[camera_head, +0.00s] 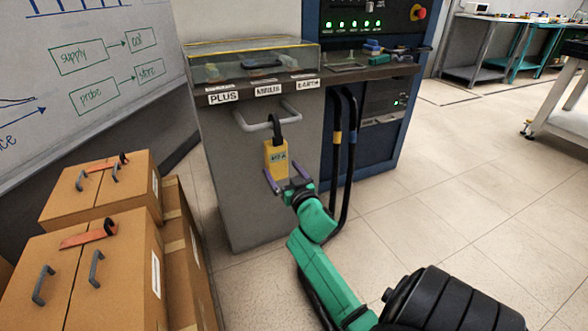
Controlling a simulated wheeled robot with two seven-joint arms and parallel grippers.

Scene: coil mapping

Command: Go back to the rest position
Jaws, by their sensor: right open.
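My right gripper (284,175) is in the middle of the camera_head view, at the end of a green arm that comes in from the lower right. Its purple fingers are apart and point at the grey cabinet. A yellow block with a dark label and a black hook (275,155) hangs at the cabinet's handle bar (267,117). The block is just beyond and between the fingertips. I cannot tell whether the fingers touch it. My left gripper is not in view.
The grey cabinet (270,205) carries PLUS, MINUS and EARTH labels under a clear case. Thick black cables (349,150) hang at its right. Cardboard boxes with handles (115,270) stand at the left below a whiteboard (90,60). The floor (450,200) at the right is clear.

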